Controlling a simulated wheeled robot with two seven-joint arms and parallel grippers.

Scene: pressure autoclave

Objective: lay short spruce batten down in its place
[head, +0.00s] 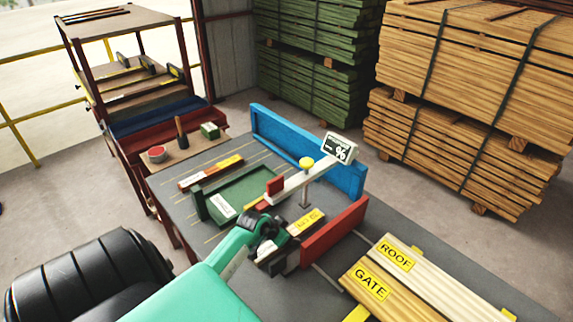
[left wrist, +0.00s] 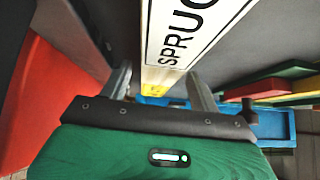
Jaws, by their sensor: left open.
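The short spruce batten is a pale bar with a white label reading "SPRUC" (left wrist: 180,35), the rest cut off by the frame edge. It runs between the two fingers of my left gripper (left wrist: 163,90) in the left wrist view. The fingers stand apart, one on each side of it, and I cannot tell whether they touch it. In the head view my left gripper (head: 270,240) is low over the bench, beside a yellow-labelled bar (head: 306,222) and a red block (head: 333,232). The gripper partly hides what lies under it. My right gripper is not in view.
Boards labelled ROOF (head: 398,257) and GATE (head: 371,284) lie at the right. A shelf rack (head: 130,75) stands behind left.

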